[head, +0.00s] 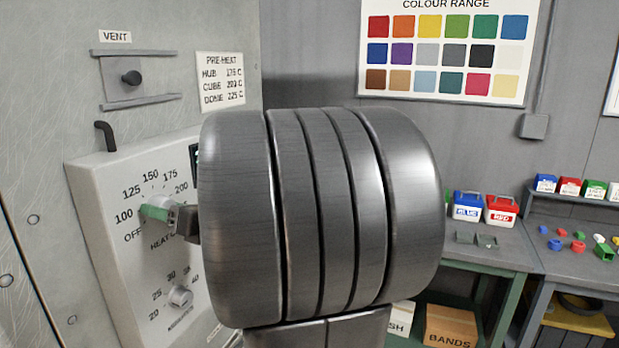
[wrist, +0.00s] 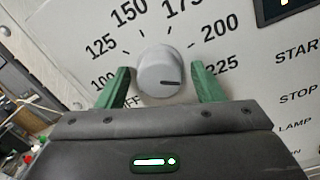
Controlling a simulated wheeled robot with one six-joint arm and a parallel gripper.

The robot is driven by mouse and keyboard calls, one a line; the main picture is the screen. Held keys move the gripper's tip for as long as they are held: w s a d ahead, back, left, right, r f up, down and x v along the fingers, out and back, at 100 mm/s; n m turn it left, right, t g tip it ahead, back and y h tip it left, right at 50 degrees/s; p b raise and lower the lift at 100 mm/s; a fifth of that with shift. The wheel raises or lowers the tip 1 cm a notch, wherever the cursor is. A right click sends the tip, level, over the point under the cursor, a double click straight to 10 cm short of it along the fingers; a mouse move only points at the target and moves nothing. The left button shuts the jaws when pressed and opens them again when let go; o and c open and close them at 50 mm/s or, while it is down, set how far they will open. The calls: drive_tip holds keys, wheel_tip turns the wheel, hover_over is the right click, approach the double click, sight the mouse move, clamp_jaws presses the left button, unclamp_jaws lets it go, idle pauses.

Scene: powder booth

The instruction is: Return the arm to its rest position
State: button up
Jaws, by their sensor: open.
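My gripper (head: 158,213) is at the upper heat dial of the light grey control panel (head: 110,240) in the head view. In the wrist view, my gripper's green fingers (wrist: 161,82) are open, one on each side of the round grey knob (wrist: 160,66). A gap shows between each finger and the knob, so they look apart from it. The knob's dark pointer line points right, a little below the 225 mark. My arm's large grey links fill the middle of the head view and hide what is behind them.
A lower knob (head: 180,297) is on the same panel, and a hooked handle (head: 105,135) is above it. A vent slide (head: 131,78) is on the wall. At the right, blue (head: 467,206) and red (head: 501,210) tubs stand on a bench.

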drive_tip(key=shift+w+f+n+b, duration=0.1)
drive_tip(key=shift+n+b, duration=0.25)
drive_tip(key=shift+n, duration=0.25)
drive_tip(key=shift+d+r+n+b, duration=0.1)
drive_tip(key=shift+n+b, duration=2.8)
drive_tip(key=shift+n, duration=0.8)
drive_tip(key=shift+r+n+b, duration=0.1)
drive_tip(key=shift+n+b, duration=2.8)
drive_tip(key=shift+n, duration=0.8)
drive_tip(key=shift+d, duration=0.1)
